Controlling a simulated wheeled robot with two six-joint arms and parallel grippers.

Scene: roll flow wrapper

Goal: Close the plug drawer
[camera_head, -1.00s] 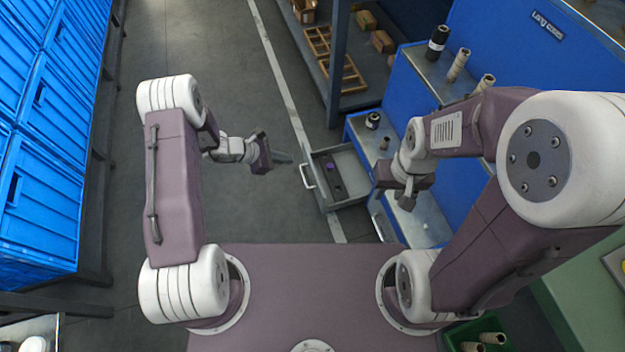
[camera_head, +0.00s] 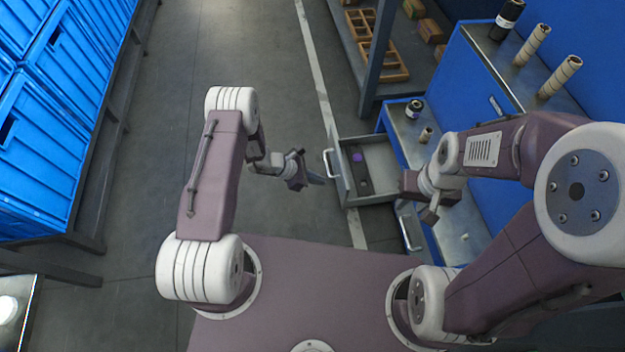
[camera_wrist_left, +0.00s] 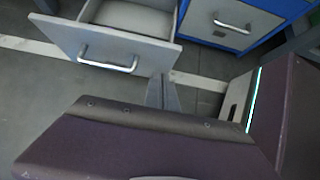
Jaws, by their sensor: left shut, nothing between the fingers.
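The drawer (camera_head: 385,160) stands pulled out of the blue cabinet, with a pale handle (camera_head: 328,163) on its front. A dark holder (camera_head: 360,175) with a small purple item lies inside. In the left wrist view the grey drawer front (camera_wrist_left: 130,45) and its bar handle (camera_wrist_left: 108,65) show at the upper left, partly open above. My left gripper (camera_head: 316,179) is shut and empty, just in front of the drawer front near the handle, with no clear contact. Its fingers (camera_wrist_left: 163,95) show in the wrist view. My right gripper (camera_head: 431,214) hangs by the cabinet; its fingers are unclear.
A second, closed drawer (camera_wrist_left: 235,30) sits beside the open one. Rolls (camera_head: 560,75) and a black bottle (camera_head: 507,18) stand on the blue cabinet. A shelf with wooden trays (camera_head: 385,50) is behind. Blue crates (camera_head: 40,150) line the left. The floor between is clear.

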